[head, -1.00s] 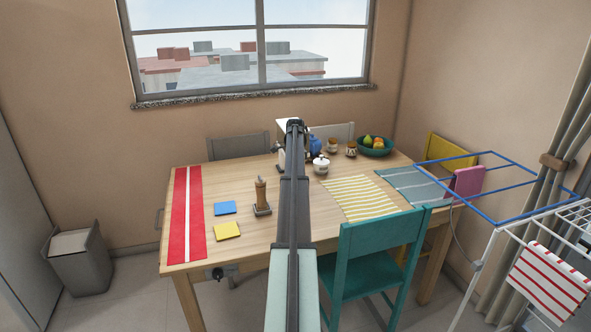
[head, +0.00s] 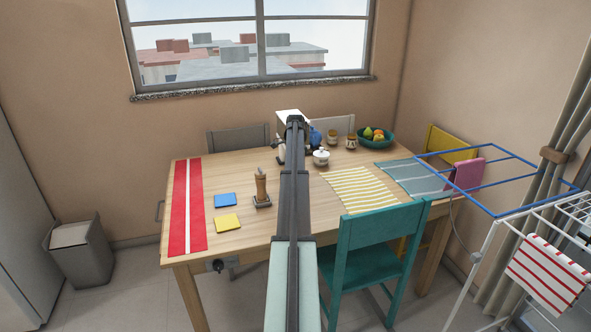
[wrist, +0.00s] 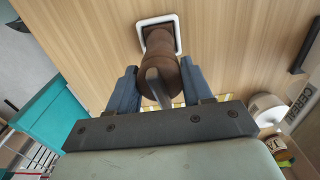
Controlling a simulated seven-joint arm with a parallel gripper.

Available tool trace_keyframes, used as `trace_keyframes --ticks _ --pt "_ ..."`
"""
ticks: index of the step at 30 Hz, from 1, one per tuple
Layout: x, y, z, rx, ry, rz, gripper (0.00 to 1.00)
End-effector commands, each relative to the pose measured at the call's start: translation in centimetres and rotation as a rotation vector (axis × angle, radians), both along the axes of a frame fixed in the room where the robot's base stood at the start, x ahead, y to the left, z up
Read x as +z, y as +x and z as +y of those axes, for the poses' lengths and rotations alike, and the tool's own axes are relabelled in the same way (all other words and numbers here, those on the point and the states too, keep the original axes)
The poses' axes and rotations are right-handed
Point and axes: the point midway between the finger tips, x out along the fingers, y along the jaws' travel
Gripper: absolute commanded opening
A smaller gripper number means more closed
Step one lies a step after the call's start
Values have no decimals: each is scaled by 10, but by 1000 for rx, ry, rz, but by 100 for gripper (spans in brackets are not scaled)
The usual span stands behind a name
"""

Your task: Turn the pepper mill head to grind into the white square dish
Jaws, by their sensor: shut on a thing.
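The brown pepper mill (head: 261,187) stands upright on the table, in a small square dish (head: 262,203) with a pale rim. In the wrist view the mill's round brown head (wrist: 163,68) is close to the camera, with a grey fin-like piece on its near side. My gripper (wrist: 158,66) has one blue finger on each side of the head and is shut on it. The white rim of the square dish (wrist: 145,22) shows around the mill's base. In the head view my arm hides most of my gripper. The dish's inside is mostly hidden by the mill.
A blue square (head: 225,200) and a yellow square (head: 227,222) lie left of the mill, beside a red runner (head: 188,210). A white lidded pot (head: 321,157) stands right of my arm. A teal chair (head: 370,250) stands at the table's front.

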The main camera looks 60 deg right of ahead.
Motion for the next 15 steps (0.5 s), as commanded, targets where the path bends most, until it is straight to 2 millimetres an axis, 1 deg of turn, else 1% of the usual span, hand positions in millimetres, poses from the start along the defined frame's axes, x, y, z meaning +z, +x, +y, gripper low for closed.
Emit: trace_keyframes --ticks 2,5,15 --pt "0 0 0 -22 0 0 33" --pt "0 0 0 -101 0 0 33" --pt "0 0 0 -453 0 0 33"
